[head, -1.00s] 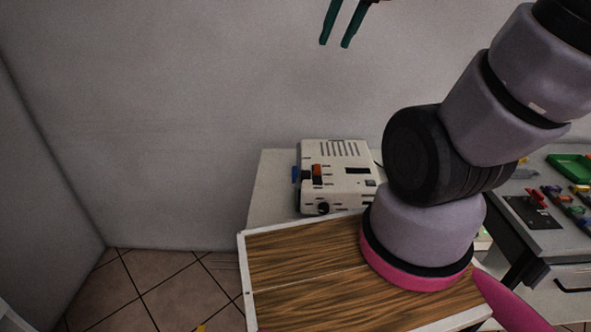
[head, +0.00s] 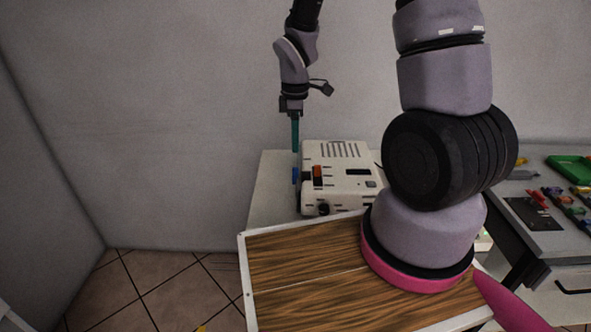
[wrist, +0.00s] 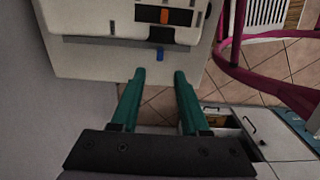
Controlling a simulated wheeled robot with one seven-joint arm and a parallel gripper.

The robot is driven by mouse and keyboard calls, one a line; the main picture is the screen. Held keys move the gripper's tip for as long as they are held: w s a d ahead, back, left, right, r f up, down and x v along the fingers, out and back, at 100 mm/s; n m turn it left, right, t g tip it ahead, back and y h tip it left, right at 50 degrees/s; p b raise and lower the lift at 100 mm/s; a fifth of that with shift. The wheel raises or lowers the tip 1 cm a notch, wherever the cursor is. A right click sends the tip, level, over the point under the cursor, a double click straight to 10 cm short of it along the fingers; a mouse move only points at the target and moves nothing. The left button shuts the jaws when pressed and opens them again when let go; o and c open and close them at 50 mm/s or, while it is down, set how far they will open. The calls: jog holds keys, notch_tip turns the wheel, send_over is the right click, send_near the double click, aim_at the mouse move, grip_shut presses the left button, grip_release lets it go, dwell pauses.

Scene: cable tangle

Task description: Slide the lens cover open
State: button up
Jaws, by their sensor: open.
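A white box-shaped device (head: 345,185) with vent slots on top stands on the light table beyond the wooden board. An orange tab (head: 317,172) sits in a dark slot on it, and a blue tab (head: 295,175) sticks out at its left side. I cannot tell for certain which part is the lens cover. My gripper (head: 295,150) points down just above the blue tab, with green fingers, open and empty. In the wrist view the blue tab (wrist: 160,54) shows just beyond and between the fingertips (wrist: 158,74), with the orange tab (wrist: 164,16) farther up.
The wooden board (head: 300,290) with a white rim lies in front of the device. A grey workbench (head: 550,215) with a green tray (head: 572,166) and small coloured parts stands at the right. A plain wall is behind. Open tiled floor (head: 110,290) lies to the left.

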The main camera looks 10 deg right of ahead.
aim_at(296, 168)
notch_tip(296, 168, down, 10)
jog(key=shift+f, duration=0.1)
dwell(0.4)
grip_shut()
jog(key=shift+w, duration=0.1)
dwell(1.2)
